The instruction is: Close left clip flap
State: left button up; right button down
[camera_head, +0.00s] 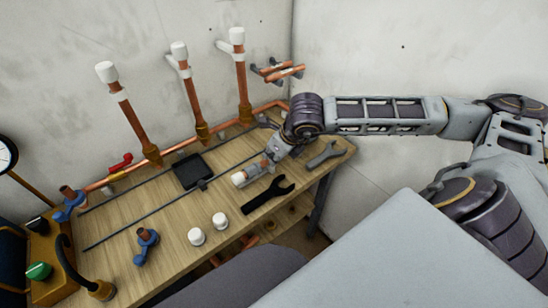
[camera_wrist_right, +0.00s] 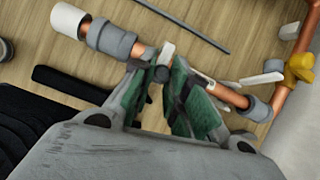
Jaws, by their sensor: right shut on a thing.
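My right gripper (camera_head: 276,154) is low over the right part of the bench. In the right wrist view its green-padded fingers (camera_wrist_right: 165,78) are shut on a short copper pipe (camera_wrist_right: 146,54) with a grey collar (camera_wrist_right: 111,40) and a white end cap (camera_wrist_right: 69,20). A small whitish piece (camera_wrist_right: 167,51) sits by the fingertips; I cannot tell whether it is a clip flap. My left gripper is out of view.
The wooden bench (camera_head: 115,240) carries a black spanner (camera_head: 266,194), a grey spanner (camera_head: 324,154), a black square tray (camera_head: 192,172), two white caps (camera_head: 196,236) and blue fittings (camera_head: 146,246). Thin dark rods lie across it.

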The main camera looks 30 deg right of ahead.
jog(key=shift+f, duration=0.1)
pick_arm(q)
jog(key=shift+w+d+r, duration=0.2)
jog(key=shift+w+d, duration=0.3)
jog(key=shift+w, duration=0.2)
pick_arm(e)
jog(key=shift+s+t, duration=0.1)
jog(key=shift+t, duration=0.3)
jog(key=shift+s+a+f+t, duration=0.1)
jog(key=shift+f+t, duration=0.1)
jog(key=shift+t, duration=0.1)
jog(key=c, duration=1.3)
grip_release()
jog(key=shift+c, duration=0.2)
